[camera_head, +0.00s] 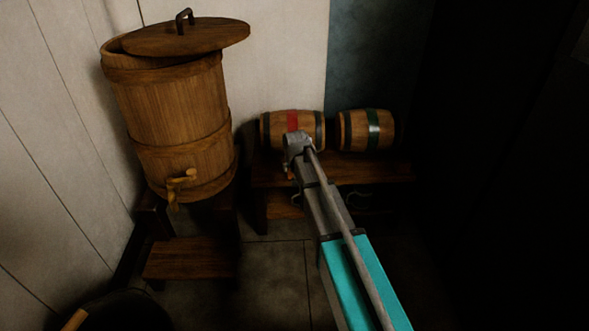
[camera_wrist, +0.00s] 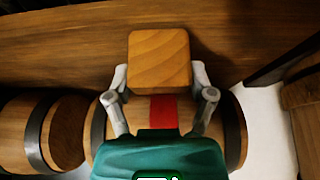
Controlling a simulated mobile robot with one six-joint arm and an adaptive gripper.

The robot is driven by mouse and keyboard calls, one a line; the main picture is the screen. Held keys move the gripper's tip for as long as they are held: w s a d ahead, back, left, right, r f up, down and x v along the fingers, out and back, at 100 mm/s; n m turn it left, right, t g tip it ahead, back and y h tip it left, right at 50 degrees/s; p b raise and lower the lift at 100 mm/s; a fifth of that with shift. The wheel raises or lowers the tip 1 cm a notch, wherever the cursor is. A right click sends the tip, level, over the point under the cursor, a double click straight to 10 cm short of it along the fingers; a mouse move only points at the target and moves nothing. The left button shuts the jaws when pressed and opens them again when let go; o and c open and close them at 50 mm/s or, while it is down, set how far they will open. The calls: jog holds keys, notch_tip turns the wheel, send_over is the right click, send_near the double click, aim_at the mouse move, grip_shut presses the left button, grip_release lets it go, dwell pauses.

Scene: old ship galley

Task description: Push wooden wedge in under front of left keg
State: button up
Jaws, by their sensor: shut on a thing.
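The left keg (camera_head: 272,128), with a red band, lies on its side on a low wooden bench (camera_head: 378,171). My gripper (camera_head: 290,170) reaches down at the keg's front and hides part of it. In the wrist view my gripper (camera_wrist: 160,76) is shut on the wooden wedge (camera_wrist: 160,58), one finger at each side. From above, the wedge looks like a light square block. It is in front of the left keg (camera_wrist: 138,110), in line with the red band (camera_wrist: 164,110). Whether the wedge touches the bench or the keg cannot be told.
A second keg (camera_head: 356,130) with a green band lies to the right on the same bench. A tall wooden barrel (camera_head: 175,110) with a tap (camera_head: 180,178) and a loosely set lid stands to the left. A low step (camera_head: 190,259) is below it. Bare bench (camera_wrist: 60,50) shows around the wedge.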

jog(key=shift+w, duration=0.35)
dwell(0.3)
jog(key=shift+w, duration=0.7)
jog(key=shift+w+f, duration=0.1)
jog(key=shift+w, duration=0.6)
jog(key=shift+w, duration=0.35)
jog(key=shift+w, duration=0.7)
jog(key=shift+w, duration=0.7)
jog(key=shift+w, duration=0.35)
